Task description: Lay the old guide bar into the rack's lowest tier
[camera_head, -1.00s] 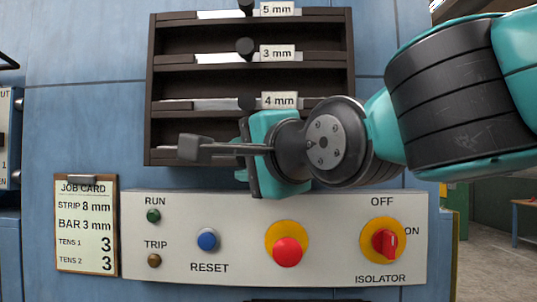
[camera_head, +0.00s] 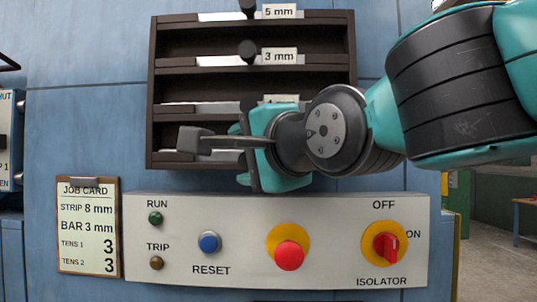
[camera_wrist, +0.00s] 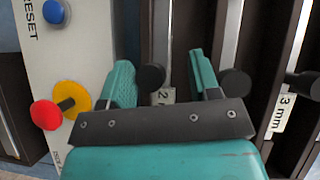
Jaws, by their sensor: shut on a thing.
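The rack (camera_head: 152,95) is dark brown and stands on the blue wall. My gripper (camera_wrist: 160,78) is in front of its lower tiers, shut on the old guide bar by its round black knob (camera_wrist: 150,78). The knob sits between the teal fingers in the wrist view, beside a partly hidden label starting with 2. The bar's pale strip (camera_wrist: 160,35) runs behind the knob, along the lowest tier. Whether it rests on the tier or hangs just in front, I cannot tell.
Bars with knobs lie in the upper tiers, labelled 5 mm (camera_head: 278,11) and 3 mm (camera_head: 279,55); another knob (camera_wrist: 235,83) is close beside my finger. Below are the reset button (camera_head: 209,242), red stop button (camera_head: 289,255) and isolator (camera_head: 385,243). A job card (camera_head: 88,225) hangs left.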

